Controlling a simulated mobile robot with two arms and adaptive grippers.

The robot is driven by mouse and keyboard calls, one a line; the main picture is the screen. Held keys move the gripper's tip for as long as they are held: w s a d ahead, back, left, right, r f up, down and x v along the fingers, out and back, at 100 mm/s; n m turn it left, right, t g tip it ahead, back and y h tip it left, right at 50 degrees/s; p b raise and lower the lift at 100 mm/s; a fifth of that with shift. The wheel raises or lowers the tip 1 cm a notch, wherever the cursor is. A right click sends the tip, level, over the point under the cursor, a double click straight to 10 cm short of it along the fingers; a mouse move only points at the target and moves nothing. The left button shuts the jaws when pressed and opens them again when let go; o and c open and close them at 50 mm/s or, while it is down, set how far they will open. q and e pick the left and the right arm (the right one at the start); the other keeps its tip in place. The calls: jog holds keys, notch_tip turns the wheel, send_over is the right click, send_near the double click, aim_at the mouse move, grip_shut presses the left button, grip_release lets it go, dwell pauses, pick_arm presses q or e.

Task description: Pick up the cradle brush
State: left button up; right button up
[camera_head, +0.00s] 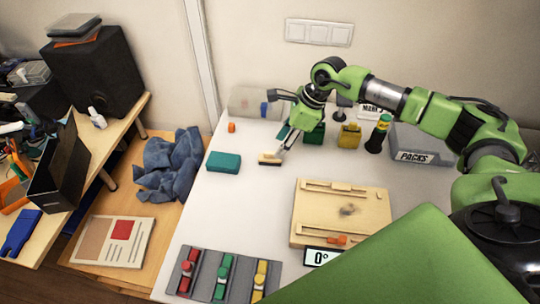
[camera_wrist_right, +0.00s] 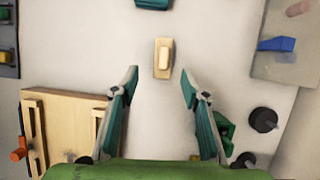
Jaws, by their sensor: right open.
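The cradle brush (camera_head: 270,159) looks like a small tan block with a dark edge and lies on the white table, left of the middle. In the right wrist view the brush (camera_wrist_right: 163,58) shows from above with a pale raised handle, just beyond the fingertips. My right gripper (camera_head: 286,140) comes in from the right, above and beside the brush. Its two fingers (camera_wrist_right: 159,73) are spread wide with nothing between them, roughly lined up with the brush. I cannot tell the exact height gap. My left gripper does not show.
A teal block (camera_head: 224,162) lies left of the brush. A wooden fixture (camera_head: 342,230) is in front, near an angle display (camera_head: 321,257) and a grey tray (camera_head: 238,290) of coloured parts. A green item (camera_head: 313,136), a yellow item (camera_head: 349,136) and a dark bottle (camera_head: 375,142) stand behind.

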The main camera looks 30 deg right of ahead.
aim_at(271, 152)
jog(key=shift+x, duration=1.15)
jog(key=shift+w+f, duration=0.2)
jog(key=shift+w+a+f+p, duration=0.1)
jog(key=shift+a+f+p, duration=0.15)
jog(key=shift+p, duration=0.2)
jog(key=x, duration=0.2)
jog(key=p+x, duration=0.1)
jog(key=shift+w+a+f, duration=0.15)
jog(key=shift+w+a, duration=0.1)
jog(key=shift+w, duration=0.05)
jog(key=shift+w+f, duration=0.1)
jog(key=shift+f, duration=0.35)
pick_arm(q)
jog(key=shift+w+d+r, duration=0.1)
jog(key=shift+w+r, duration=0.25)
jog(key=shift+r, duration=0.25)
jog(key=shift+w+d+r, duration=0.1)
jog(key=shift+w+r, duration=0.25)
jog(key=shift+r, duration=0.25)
pick_arm(e)
jog(key=shift+c, duration=0.4)
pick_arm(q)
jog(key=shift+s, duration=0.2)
pick_arm(e)
jog(key=shift+r, duration=0.1)
grip_shut()
